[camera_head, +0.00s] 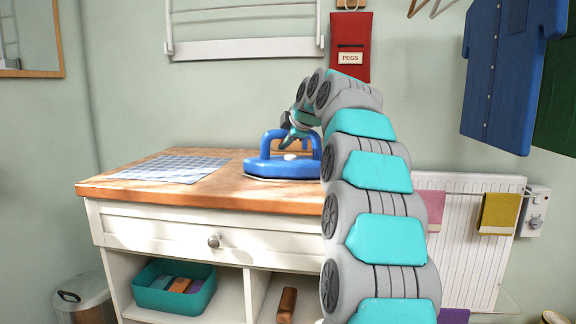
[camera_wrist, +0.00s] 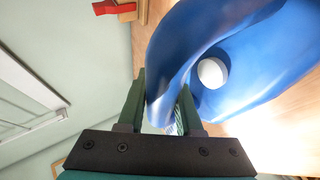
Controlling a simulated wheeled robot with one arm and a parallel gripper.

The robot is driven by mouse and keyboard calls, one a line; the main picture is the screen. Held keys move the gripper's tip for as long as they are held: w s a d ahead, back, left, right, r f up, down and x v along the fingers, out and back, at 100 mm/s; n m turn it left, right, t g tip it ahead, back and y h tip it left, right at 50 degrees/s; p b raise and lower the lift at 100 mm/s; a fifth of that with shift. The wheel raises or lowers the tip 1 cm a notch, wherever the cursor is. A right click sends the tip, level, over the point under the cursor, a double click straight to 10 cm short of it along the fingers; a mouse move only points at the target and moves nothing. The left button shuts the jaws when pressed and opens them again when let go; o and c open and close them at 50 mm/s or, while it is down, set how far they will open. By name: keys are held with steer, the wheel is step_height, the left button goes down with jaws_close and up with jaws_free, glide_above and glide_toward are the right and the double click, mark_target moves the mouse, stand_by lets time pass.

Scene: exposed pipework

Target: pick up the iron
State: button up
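The blue iron (camera_head: 284,167) sits on the right part of the wooden worktop, its handle arched above its body. It has a pale round knob, which also shows on the iron (camera_wrist: 262,75) in the wrist view. My gripper (camera_head: 297,133) is at the handle, seen small and partly hidden by my arm in the head view. In the wrist view my gripper (camera_wrist: 162,90) has its two dark green fingers apart, with part of the blue handle between them. The handle is very close to the left finger; contact is hard to judge. The iron's right end is behind my arm.
A checked cloth (camera_head: 175,168) lies on the worktop (camera_head: 130,190) to the left. A white rack (camera_head: 245,48) and a red peg bag (camera_head: 351,45) hang on the wall behind. A blue shirt (camera_head: 508,75) hangs at right above a radiator (camera_head: 468,250).

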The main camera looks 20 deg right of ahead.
jaws_close()
stand_by(0.9)
